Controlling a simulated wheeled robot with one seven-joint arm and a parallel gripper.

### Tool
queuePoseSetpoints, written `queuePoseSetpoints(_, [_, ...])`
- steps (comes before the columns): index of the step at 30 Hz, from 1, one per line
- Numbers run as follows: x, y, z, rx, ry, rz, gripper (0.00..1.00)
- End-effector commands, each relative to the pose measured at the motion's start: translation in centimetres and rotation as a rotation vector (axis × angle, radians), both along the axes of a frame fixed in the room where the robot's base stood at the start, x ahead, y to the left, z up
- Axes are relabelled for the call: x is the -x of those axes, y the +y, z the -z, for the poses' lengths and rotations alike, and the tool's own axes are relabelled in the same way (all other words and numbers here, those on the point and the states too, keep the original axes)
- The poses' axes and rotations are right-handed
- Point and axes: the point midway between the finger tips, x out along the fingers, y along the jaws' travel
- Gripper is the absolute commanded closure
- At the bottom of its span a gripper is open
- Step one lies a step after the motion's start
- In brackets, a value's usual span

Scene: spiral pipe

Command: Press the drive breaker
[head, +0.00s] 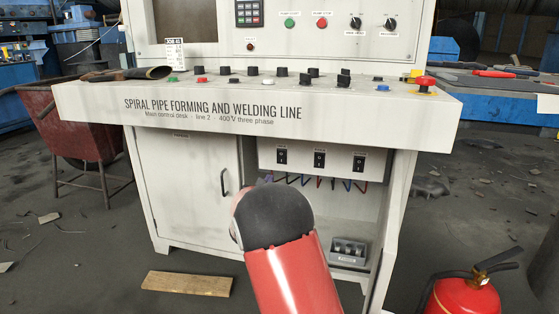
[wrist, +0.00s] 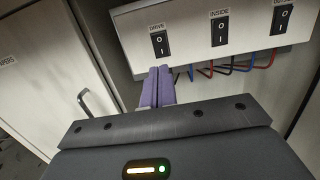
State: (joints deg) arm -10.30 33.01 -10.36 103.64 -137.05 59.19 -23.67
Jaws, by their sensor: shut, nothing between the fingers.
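The drive breaker is a black rocker switch (wrist: 160,44) under a DRIVE label, leftmost of three on a pale panel. In the head view it (head: 282,156) sits under the desk, at the left of the breaker row. My gripper (wrist: 159,70) has purple fingers shut together with nothing between them. In the wrist view the fingertips lie just below the drive breaker, close to the panel's lower edge. I cannot tell whether they touch it. In the head view the gripper is mostly hidden behind my arm.
The INSIDE breaker (wrist: 220,31) and a third breaker (wrist: 283,18) are to the right. Coloured wires (wrist: 232,69) hang below the panel. A cabinet door with a handle (head: 224,182) is left. A foot pedal (head: 348,250) stands on the shelf below. The desk top (head: 420,112) overhangs the panel.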

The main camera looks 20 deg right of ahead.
Motion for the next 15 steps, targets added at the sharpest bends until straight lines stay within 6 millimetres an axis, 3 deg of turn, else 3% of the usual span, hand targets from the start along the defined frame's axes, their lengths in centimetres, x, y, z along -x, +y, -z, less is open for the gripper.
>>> queuePoseSetpoints(5, [-1.7, -1.3, -0.2, 0.0, -0.001, 0.003, 1.0])
queuePoseSetpoints(15, [-7.6, -5.3, -1.1, -0.001, -0.002, 0.004, 1.0])
